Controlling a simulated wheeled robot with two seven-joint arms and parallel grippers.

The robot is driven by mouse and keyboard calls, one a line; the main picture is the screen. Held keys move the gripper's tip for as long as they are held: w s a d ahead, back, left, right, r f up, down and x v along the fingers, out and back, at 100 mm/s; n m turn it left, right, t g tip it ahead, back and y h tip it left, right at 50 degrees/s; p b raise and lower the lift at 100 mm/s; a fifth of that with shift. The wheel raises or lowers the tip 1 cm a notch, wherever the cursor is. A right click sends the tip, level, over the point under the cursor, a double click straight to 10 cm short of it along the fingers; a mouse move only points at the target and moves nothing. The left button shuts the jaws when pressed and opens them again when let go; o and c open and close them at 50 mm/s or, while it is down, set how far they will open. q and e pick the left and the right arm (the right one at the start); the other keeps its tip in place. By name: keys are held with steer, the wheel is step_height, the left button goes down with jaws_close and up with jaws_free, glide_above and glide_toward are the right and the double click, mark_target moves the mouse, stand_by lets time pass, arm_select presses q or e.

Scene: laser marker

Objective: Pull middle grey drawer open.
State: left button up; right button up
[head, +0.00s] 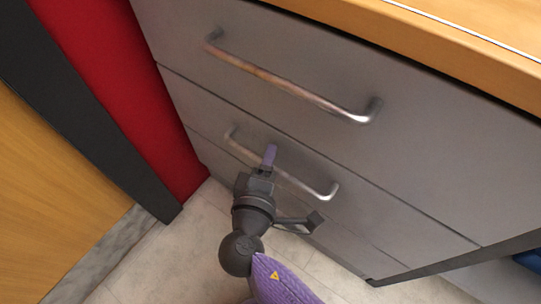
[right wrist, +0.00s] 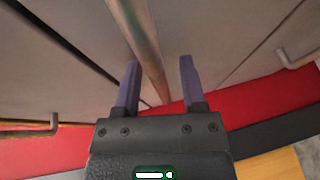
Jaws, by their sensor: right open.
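The middle grey drawer (head: 368,213) is flush with the cabinet front. Its metal bar handle (head: 307,186) runs slantwise across it. My right gripper (head: 269,155) is at this handle, near the bar's middle, and hides a bit of it. In the right wrist view the handle (right wrist: 141,35) runs down the picture between the two purple fingers of my right gripper (right wrist: 159,62). The fingers are apart, with a gap on both sides of the bar; I cannot tell whether either touches it. My left gripper is not in view.
The upper grey drawer (head: 400,140) with its own handle (head: 290,85) is above, under a wooden worktop (head: 470,65). A lower grey front lies beneath. A red panel (head: 110,80) stands at the left. The pale floor (head: 190,255) is clear in front.

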jaws_close()
stand_by(1.4)
